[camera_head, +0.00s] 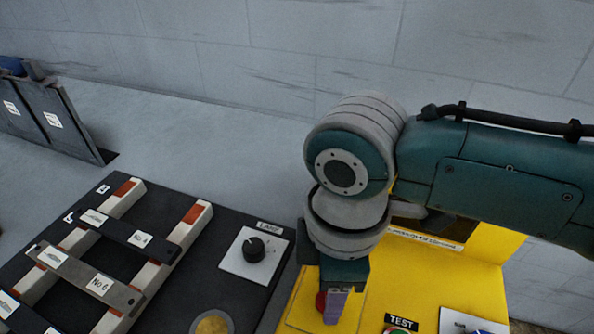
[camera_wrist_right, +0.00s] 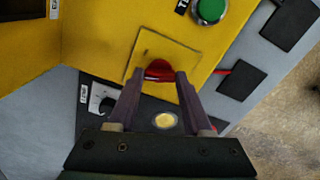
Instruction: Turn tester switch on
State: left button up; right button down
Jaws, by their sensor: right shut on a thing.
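The yellow tester box (camera_head: 425,270) stands at the lower right of the head view, and its yellow face (camera_wrist_right: 105,40) fills much of the right wrist view. A red switch knob (camera_wrist_right: 158,70) sits on a square yellow plate on that face. Only a sliver of the red knob (camera_head: 320,302) shows in the head view. My right gripper (camera_wrist_right: 160,79) has its fingers on either side of the red knob and is shut on it. The same gripper (camera_head: 335,303) points down in the head view. I cannot tell the switch's position. My left gripper is not in view.
A green button (camera_wrist_right: 211,10) is near the red knob, beside a TEST label (camera_head: 401,322). A black panel to the left bears a black dial (camera_head: 254,250), a gold disc (camera_head: 212,324) and a rack with labelled plates (camera_head: 98,282). Dark upright panels (camera_head: 55,115) stand farther left.

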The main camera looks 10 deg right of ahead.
jog(key=m+p, duration=0.1)
jog(key=m, duration=0.1)
jog(key=m+p, duration=0.2)
jog(key=shift+a+r+m, duration=0.1)
jog(key=shift+r+m, duration=0.1)
jog(key=shift+m, duration=0.1)
jog(key=m+p, duration=0.1)
jog(key=m, duration=0.2)
jog(key=shift+p, duration=0.35)
jog(key=shift+f+m+p, duration=0.1)
jog(key=shift+m+p, duration=0.25)
jog(key=shift+m, duration=0.65)
jog(key=shift+c, duration=1.6)
grip_release()
